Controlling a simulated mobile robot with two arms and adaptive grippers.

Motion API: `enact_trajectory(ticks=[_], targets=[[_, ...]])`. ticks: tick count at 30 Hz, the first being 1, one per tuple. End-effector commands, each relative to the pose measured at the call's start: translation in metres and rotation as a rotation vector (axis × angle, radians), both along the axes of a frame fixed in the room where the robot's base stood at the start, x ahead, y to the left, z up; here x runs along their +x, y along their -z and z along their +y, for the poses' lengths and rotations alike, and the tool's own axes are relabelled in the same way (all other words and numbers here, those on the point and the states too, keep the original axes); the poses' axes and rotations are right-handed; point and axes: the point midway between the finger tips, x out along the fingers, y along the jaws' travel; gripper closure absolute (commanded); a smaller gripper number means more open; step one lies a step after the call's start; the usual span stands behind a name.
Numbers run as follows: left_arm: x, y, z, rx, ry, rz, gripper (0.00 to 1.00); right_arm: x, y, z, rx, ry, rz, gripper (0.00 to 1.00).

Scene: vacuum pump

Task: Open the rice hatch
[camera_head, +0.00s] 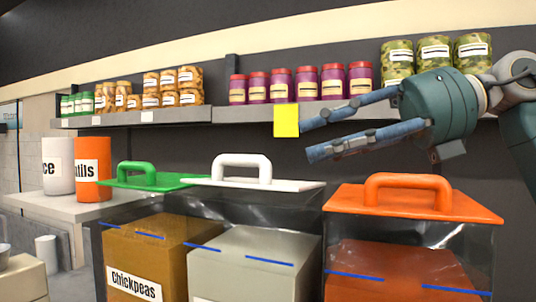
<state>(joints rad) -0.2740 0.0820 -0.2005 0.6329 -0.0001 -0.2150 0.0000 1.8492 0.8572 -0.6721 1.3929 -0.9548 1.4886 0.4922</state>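The middle bin has a white lid with a white handle (242,161). Its clear body (255,207) holds pale grey contents, and a white label shows only in part at the bottom edge. The white lid lies flat and closed. My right gripper (308,141) comes in from the right, above and to the right of the white handle. Its two blue fingers are spread apart with nothing between them, and it touches no lid. My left gripper is not in view.
A green-lidded chickpeas bin (137,175) stands left, and an orange-lidded bin (418,196) stands right, below my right arm. A shelf (185,117) with jars and a yellow note (286,120) runs behind. Canisters (91,167) stand on a left counter.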

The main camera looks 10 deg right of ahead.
Motion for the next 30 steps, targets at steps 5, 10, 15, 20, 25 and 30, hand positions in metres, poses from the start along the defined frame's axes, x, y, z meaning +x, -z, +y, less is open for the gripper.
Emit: enact_trajectory(ticks=[5,10,15,20,25,30], targets=[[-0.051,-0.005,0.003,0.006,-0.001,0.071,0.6,0.011,0.01,0.034,-0.004,-0.004,0.003,0.68],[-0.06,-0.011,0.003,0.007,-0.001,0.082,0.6,0.02,0.018,0.059,-0.002,-0.002,0.003,0.68],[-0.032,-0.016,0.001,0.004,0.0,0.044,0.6,0.024,0.023,0.074,0.0,-0.003,0.002,0.68],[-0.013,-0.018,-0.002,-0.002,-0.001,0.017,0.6,0.025,0.025,0.077,0.001,-0.002,0.0,0.68],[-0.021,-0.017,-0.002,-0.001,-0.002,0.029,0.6,0.025,0.025,0.077,0.001,-0.002,0.0,0.68],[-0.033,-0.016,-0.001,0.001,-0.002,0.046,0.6,0.025,0.025,0.077,0.001,-0.002,0.0,0.99]])
